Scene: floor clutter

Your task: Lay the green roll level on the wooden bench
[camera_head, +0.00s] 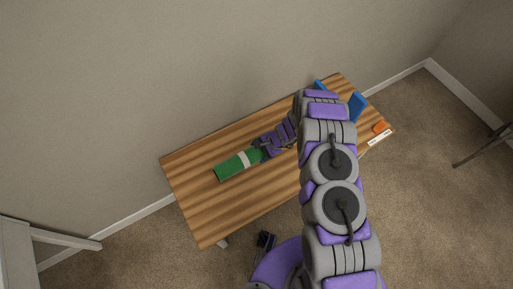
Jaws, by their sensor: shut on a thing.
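The green roll (228,169) has a pale band around it near its right end. It is over the left half of the wooden bench (205,215) and looks roughly level, lying slantwise from lower left to upper right. My gripper (260,149) is shut on the roll's right end. From this high angle I cannot tell whether the roll touches the bench top or hangs a little above it. My arm hides part of the bench's middle and right side.
A blue object (356,106) and an orange object (381,127) are at the bench's right end, by a white labelled strip (380,138). The bench stands along the wall. Its left end is bare. A pale piece of furniture (18,245) is at lower left, and dark legs (483,146) stand at right.

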